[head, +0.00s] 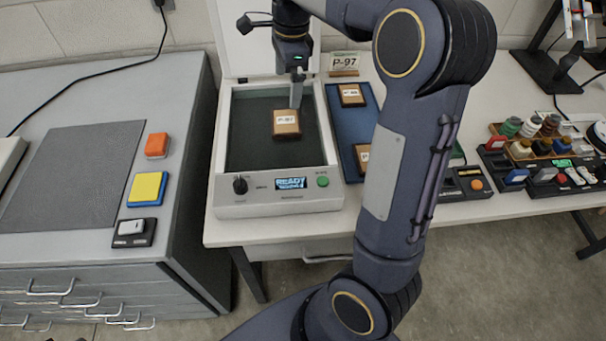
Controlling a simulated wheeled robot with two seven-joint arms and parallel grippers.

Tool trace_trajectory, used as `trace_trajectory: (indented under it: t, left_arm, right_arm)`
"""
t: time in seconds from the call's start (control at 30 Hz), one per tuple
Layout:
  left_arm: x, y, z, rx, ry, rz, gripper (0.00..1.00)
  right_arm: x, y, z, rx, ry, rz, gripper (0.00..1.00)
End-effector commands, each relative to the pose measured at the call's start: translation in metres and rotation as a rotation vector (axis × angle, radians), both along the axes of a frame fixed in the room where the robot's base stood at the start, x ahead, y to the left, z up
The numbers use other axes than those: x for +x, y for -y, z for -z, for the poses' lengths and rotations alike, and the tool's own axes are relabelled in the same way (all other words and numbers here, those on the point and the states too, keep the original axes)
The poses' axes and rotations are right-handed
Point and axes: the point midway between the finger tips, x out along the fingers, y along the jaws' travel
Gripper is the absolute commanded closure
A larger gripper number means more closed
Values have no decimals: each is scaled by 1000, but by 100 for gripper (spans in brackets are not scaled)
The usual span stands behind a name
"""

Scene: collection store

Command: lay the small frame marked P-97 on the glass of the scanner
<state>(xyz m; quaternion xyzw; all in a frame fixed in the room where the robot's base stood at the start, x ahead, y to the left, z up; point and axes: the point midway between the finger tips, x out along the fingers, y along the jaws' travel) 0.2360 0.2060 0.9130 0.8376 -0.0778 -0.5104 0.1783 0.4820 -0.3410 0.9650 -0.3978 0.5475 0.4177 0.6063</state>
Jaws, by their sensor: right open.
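The scanner (222,140) stands on the white table with its lid raised and its small screen reading READY. A small brown wooden frame (287,131) with a white label lies on the scanner's dark glass (255,140), right of the middle. Its label looks like P-97, but the print is small. My right gripper (296,103) is open, pointing down just behind the frame; its fingertips overlap the frame's far edge in the picture, and I cannot tell if they touch. My left gripper is not in view.
A blue tray (349,124) right of the scanner holds other small frames, partly hidden by my right arm. Spools (531,126) and button boxes fill the table's right. A grey cabinet (95,255) with buttons on top stands left.

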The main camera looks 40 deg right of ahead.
Motion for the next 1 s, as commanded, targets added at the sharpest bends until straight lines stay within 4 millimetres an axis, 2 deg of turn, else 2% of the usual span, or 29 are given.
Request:
trace_trajectory:
  t: [0.03, 0.13, 0.27, 0.4, 0.5, 0.6, 0.7, 1.0]
  left_arm:
    - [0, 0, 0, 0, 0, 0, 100]
    - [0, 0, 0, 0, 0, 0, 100]
    - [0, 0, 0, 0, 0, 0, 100]
    - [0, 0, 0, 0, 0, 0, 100]
    - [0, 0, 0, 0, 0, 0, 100]
    - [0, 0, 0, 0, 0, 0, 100]
    - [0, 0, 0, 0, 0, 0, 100]
    - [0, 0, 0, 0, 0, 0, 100]
  right_arm:
    - [-20, -3, -6, 30, 43, -100, 0]
    - [-62, -21, -12, 70, 160, -379, 0]
    - [-119, -51, -10, 59, 333, -758, 0]
    - [-177, -87, 4, -35, 506, -1144, 0]
    - [-209, -109, 21, -128, 592, -1368, 0]
    - [-231, -124, 37, -210, 643, -1530, 0]
    - [-242, -132, 47, -267, 665, -1626, 0]
    - [-247, -135, 53, -291, 673, -1674, 0]
